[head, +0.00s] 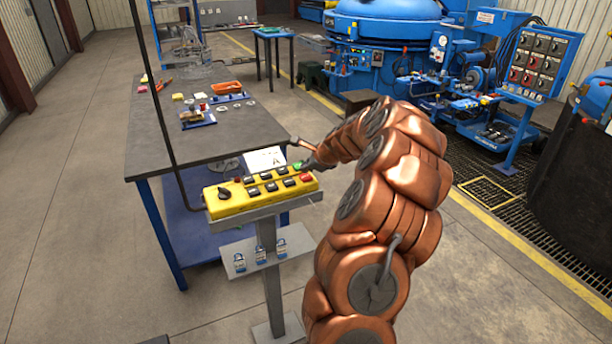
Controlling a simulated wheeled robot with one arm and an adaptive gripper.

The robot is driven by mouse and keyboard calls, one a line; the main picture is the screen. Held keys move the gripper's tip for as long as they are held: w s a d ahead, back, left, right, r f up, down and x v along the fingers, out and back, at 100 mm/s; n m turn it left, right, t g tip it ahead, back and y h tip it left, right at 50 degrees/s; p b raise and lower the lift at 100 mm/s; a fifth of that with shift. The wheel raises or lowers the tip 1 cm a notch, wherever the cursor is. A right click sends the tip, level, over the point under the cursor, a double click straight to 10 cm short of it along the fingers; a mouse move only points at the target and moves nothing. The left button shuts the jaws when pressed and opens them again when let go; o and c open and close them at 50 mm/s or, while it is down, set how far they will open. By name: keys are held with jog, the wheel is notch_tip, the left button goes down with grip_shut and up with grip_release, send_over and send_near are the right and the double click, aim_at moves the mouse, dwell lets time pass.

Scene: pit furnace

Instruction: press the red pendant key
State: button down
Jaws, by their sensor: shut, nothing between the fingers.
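The yellow pendant (240,204) lies on a grey stand in the head view. It carries several black keys, a black rotary knob (224,193) at its left end and a green key (297,165) at its far right. The red key (306,178) is at the pendant's right end, in front of the green one, and is in plain view. My gripper (308,164) is shut and empty at the right end of the pendant, close to the green and red keys. Its fingertips are small and dark here; I cannot tell whether they touch anything.
A white card (264,159) stands behind the pendant. The dark workbench (160,150) with small parts is behind and left. A blue furnace (385,40) and control panel (538,62) stand at the back right.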

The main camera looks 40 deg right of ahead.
aim_at(306, 177)
jog(key=shift+r+p, duration=2.05)
jog(key=shift+r, duration=0.5)
